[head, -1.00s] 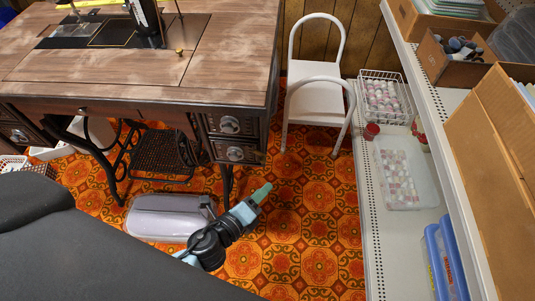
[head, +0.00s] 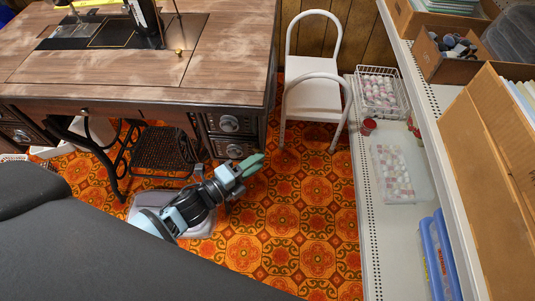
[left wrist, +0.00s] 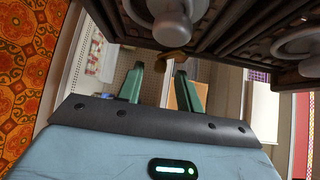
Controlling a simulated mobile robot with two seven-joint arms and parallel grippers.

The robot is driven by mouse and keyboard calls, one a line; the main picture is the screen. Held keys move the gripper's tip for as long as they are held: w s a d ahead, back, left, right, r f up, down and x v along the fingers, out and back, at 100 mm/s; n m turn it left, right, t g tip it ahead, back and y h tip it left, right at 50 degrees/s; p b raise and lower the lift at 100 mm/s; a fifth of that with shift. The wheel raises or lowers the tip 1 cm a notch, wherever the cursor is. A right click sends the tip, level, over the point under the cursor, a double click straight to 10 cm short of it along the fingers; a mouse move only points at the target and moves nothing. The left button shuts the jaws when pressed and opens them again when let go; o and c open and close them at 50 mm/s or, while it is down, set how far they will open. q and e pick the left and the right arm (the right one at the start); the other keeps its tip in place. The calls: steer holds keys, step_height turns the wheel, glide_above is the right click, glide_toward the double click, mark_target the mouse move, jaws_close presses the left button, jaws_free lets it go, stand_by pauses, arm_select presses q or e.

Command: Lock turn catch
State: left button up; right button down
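The wooden treadle sewing table (head: 140,70) stands at the upper left of the head view. In the left wrist view a small brass-coloured piece (left wrist: 172,63), which looks like the turn catch, sits at the lower edge of the dark drawer stack (left wrist: 235,30). Its turn position is unclear. My left gripper (head: 252,165) is just below and in front of the drawers in the head view. In the left wrist view its two green fingers (left wrist: 158,76) are apart with nothing held, and the brass piece appears just beyond and above them. My right gripper is not in view.
Round drawer knobs (head: 229,123) stick out close above the gripper. A white chair (head: 314,95) stands to the right of the table. A shelf (head: 385,235) with a wire basket (head: 380,92) and boxes runs along the right. Patterned floor (head: 300,220) between is clear.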

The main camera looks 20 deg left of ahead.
arm_select(q)
steer(key=x, duration=0.4)
steer(key=shift+w+d+b, duration=0.15)
steer(key=shift+w+b, duration=0.1)
steer(key=shift+b, duration=0.05)
jaws_close()
